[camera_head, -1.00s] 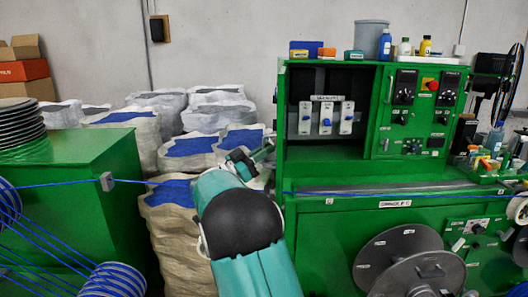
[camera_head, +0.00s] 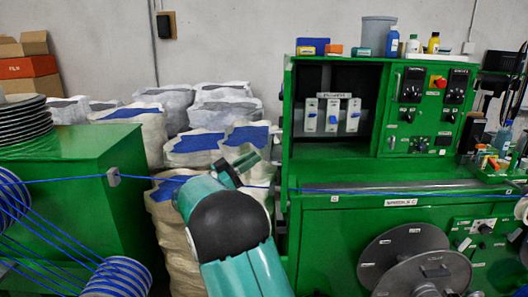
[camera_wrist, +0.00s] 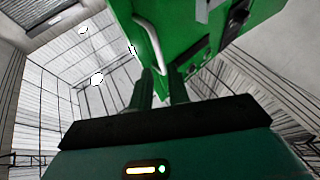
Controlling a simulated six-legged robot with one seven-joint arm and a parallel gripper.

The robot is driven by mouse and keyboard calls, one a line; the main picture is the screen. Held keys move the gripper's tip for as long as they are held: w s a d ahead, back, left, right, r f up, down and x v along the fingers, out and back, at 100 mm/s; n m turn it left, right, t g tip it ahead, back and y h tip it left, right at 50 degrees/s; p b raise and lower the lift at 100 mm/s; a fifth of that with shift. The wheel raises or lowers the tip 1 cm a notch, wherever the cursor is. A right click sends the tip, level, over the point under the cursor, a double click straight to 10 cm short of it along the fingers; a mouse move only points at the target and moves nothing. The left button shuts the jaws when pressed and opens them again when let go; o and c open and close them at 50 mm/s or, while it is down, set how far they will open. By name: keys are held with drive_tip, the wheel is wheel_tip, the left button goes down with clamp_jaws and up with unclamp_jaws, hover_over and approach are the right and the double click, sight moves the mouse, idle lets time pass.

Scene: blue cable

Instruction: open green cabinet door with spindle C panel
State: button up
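The green cabinet (camera_head: 337,185) stands right of centre in the head view. Its door panel (camera_head: 425,143) carries knobs, a red button and a pale vertical handle (camera_head: 391,98), and looks closed. The "SPINDLE C" label (camera_head: 401,202) is on the front below. My gripper (camera_head: 238,166) is left of the cabinet, apart from the handle in the head view. In the wrist view, my gripper's fingers (camera_wrist: 161,88) stand apart with the pale handle (camera_wrist: 148,40) beyond them. No contact can be made out.
The compartment (camera_head: 364,155) left of the door is open, with several switches inside. Filled sacks (camera_head: 190,143) stand behind my arm. A blue cable (camera_head: 60,180) runs across toward the cabinet. A grey reel (camera_head: 385,250) projects low in front. Bottles and boxes sit on top.

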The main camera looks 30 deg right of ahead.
drive_tip(key=v, duration=0.6)
drive_tip(key=shift+a, duration=0.3)
drive_tip(key=shift+f, duration=0.1)
drive_tip(key=w+a+r+n+t+y, duration=0.2)
drive_tip(key=r+n+t+y, duration=0.3)
drive_tip(key=t, duration=0.4)
drive_tip(key=w+a+r+n+t+y, duration=0.2)
drive_tip(key=r+n+t+y, duration=0.25)
drive_tip(key=t, duration=0.45)
drive_tip(key=s+a+f+n+t+y, duration=0.1)
drive_tip(key=s+a+n+y, duration=0.55)
drive_tip(key=a+y, duration=0.4)
drive_tip(key=s+a+f+n+g+y, duration=0.1)
drive_tip(key=s+f+g, duration=0.4)
drive_tip(key=s, duration=0.9)
drive_tip(key=s+a+f+n+g+y, duration=0.1)
drive_tip(key=s+f+g, duration=0.4)
drive_tip(key=s+f, duration=0.7)
drive_tip(key=s+n, duration=0.1)
drive_tip(key=s, duration=0.2)
drive_tip(key=shift+a+g, duration=0.3)
drive_tip(key=shift+a, duration=0.05)
